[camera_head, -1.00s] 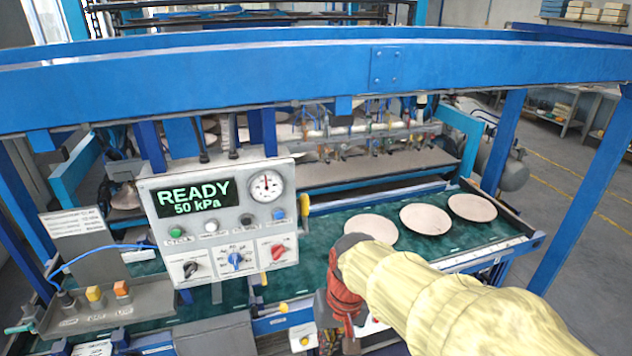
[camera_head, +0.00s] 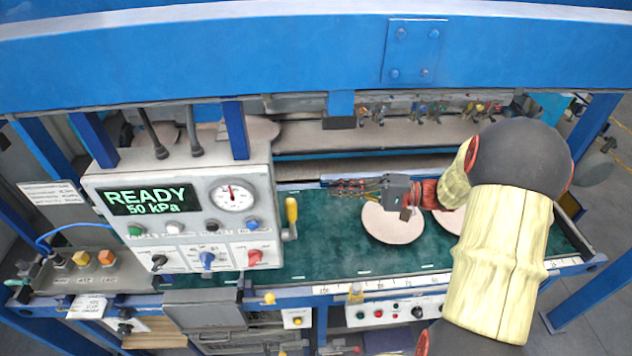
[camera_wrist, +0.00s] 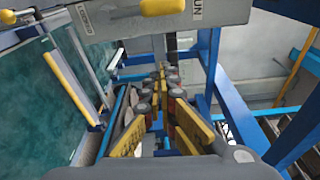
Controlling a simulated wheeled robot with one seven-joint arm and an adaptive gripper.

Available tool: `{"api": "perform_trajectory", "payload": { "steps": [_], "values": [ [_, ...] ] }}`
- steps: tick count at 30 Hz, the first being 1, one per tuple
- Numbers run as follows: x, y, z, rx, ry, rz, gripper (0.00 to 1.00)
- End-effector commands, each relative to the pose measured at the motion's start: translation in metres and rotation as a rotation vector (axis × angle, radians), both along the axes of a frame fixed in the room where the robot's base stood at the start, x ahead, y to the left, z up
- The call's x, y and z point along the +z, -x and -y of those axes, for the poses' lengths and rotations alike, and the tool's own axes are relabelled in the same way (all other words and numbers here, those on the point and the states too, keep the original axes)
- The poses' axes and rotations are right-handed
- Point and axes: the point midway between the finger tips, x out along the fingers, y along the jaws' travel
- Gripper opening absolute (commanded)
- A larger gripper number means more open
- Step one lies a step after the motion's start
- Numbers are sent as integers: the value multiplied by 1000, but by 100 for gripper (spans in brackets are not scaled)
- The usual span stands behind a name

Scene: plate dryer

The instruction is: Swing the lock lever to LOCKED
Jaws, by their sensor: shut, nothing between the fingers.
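The lever with a yellow grip (camera_head: 291,210) stands roughly upright at the right side of the grey control box. In the wrist view, a yellow grip (camera_wrist: 165,6), likely the same lever's, crosses the top edge beside a grey face with letters ending in "UN". My gripper (camera_head: 338,187) is shut and empty. It points left over the green bed, to the right of the lever and apart from it. In the wrist view, my fingers (camera_wrist: 162,75) reach up the middle, below the grip.
The control box (camera_head: 185,215) reads READY, 50 kPa. Pale plates (camera_head: 392,224) lie on the green bed (camera_head: 330,255) below my gripper. A blue beam (camera_head: 200,55) crosses above. A long yellow bar (camera_wrist: 68,85) shows at left in the wrist view.

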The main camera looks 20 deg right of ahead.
Motion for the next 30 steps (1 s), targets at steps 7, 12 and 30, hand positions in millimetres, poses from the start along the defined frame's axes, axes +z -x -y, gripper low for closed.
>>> {"api": "perform_trajectory", "payload": {
  "steps": [7,12,30],
  "values": [
    [10,3,-2,11,13,109,0],
    [10,3,-2,11,16,110,0],
    [11,-26,-59,17,16,106,0]
  ]
}}
